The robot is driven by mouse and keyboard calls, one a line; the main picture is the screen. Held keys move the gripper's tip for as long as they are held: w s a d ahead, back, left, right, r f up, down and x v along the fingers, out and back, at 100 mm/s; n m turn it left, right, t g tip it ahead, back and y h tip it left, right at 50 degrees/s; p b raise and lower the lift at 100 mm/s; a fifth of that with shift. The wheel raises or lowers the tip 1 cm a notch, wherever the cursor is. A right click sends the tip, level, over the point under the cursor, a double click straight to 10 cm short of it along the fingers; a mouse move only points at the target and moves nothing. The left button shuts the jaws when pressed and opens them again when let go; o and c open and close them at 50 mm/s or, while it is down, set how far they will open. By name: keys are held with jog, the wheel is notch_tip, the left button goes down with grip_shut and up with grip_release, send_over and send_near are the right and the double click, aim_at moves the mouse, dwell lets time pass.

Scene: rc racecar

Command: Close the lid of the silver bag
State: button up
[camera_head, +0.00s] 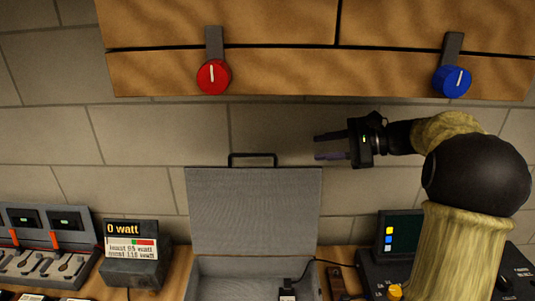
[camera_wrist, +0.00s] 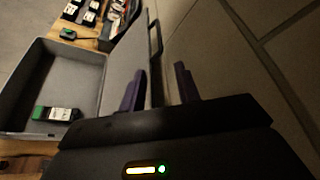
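The silver bag (camera_head: 220,265) is a grey case on the table against the wall, in the lower middle of the head view. Its lid (camera_head: 255,210) stands open and upright, with a dark handle (camera_head: 252,156) on its top edge. In the wrist view the open case (camera_wrist: 93,58) is at left, and the handle (camera_wrist: 155,38) is just beyond the fingers. My gripper (camera_head: 317,147) is open and empty, above and right of the lid's top edge, pointing left. It also shows in the wrist view (camera_wrist: 160,88), with both dark purple fingers apart.
A watt meter (camera_head: 135,258) and a switch panel (camera_head: 45,245) stand at left, a control box with a screen (camera_head: 403,234) at right. Red (camera_head: 213,76) and blue (camera_head: 452,81) knobs are overhead.

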aim_at(267, 154)
jog(key=p+x, duration=0.3)
jog(key=x, duration=1.2)
jog(key=shift+w+a+f, duration=0.1)
jog(key=shift+f, duration=0.05)
jog(key=shift+c, duration=0.4)
grip_shut()
